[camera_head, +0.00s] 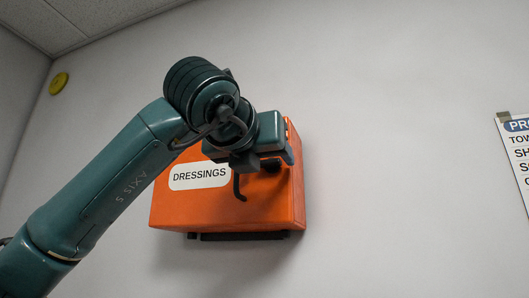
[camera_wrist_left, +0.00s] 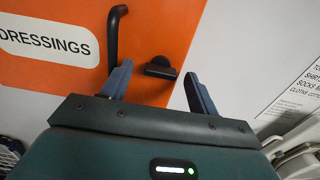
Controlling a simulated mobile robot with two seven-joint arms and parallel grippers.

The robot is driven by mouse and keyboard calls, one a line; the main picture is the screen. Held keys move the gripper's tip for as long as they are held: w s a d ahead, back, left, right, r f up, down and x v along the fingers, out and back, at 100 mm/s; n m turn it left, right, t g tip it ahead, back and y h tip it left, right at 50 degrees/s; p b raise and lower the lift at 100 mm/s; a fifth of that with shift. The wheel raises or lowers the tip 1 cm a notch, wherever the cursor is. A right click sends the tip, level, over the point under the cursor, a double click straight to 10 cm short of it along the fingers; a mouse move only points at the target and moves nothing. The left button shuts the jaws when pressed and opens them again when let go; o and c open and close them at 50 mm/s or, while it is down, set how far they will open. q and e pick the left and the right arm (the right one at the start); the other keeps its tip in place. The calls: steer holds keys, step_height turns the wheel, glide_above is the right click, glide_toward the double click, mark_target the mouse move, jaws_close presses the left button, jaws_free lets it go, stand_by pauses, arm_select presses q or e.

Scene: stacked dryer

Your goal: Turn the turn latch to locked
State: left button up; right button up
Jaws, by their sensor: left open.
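An orange box labelled DRESSINGS (camera_head: 200,208) hangs on the wall; its face also shows in the left wrist view (camera_wrist_left: 60,75). A small black turn latch (camera_wrist_left: 160,68) sits near the right edge of its face, its knob lying roughly crosswise in the left wrist view. A black bent handle (camera_head: 238,187) is to the left of the latch. My left gripper (camera_head: 266,159) is open in front of the box. In the left wrist view its fingertips (camera_wrist_left: 158,75) lie either side of the latch with gaps; I cannot tell how deep they reach. My right gripper is out of view.
A dark bar (camera_head: 240,236) runs under the box. A printed sign (camera_head: 516,150) is on the wall at the far right, and a yellow disc (camera_head: 59,83) is at upper left.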

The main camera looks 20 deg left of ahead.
arm_select(q)
steer(key=shift+w, duration=0.1)
steer(key=c, duration=1)
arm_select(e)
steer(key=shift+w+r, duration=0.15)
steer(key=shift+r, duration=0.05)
